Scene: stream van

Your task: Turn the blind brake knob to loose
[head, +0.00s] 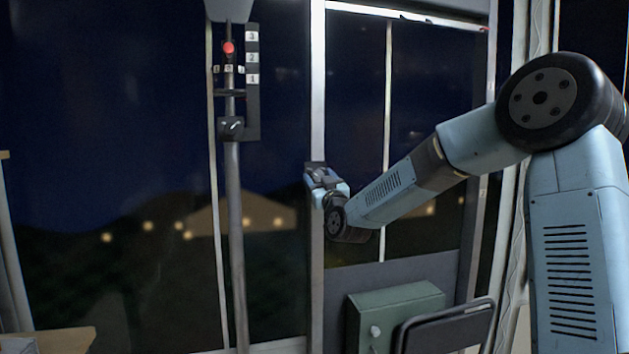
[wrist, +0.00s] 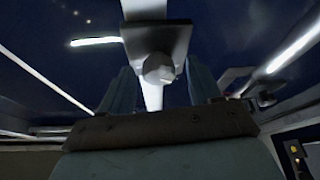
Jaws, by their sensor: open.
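In the head view the dark plate (head: 315,166) shows on the window post, with the knob mostly hidden behind my gripper (head: 322,186). In the wrist view my gripper (wrist: 160,76) is open, with one finger on each side of the knob. I see gaps beside the knob; whether either finger touches it I cannot tell. No marking for loose or tight can be read.
Left of my gripper stands a pole (head: 236,210) with a red ball (head: 229,48), number plates (head: 252,58) and a black box with a small lever (head: 231,127). A green box (head: 390,315) and a dark padded panel (head: 445,330) are below right. Space between pole and post is clear.

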